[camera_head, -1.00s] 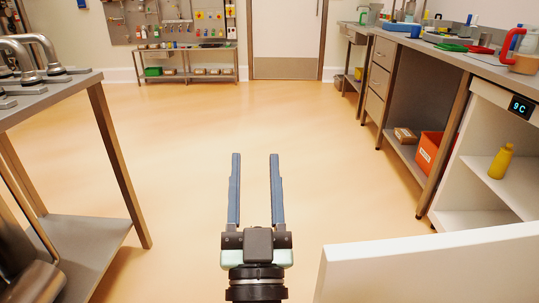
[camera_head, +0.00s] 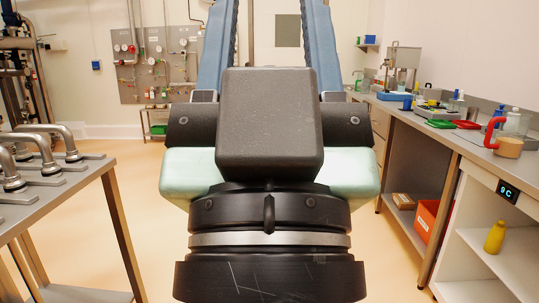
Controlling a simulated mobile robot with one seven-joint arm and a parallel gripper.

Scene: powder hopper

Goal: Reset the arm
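My gripper (camera_head: 269,45) fills the middle of the head camera view, close to the lens and pointing away from me. Its two blue fingers stand wide apart at the top of the picture, and their tips run out of view. Nothing shows between the visible parts of the fingers. The black wrist and pale green housing sit below them and hide the middle of the room.
At left is a metal table (camera_head: 83,181) with several metal handles (camera_head: 45,150). At right, a long bench (camera_head: 440,137) carries a red-handled jug (camera_head: 507,146) and trays. Below it are a yellow bottle (camera_head: 495,236) and an orange box (camera_head: 427,218). The floor (camera_head: 150,185) between is clear.

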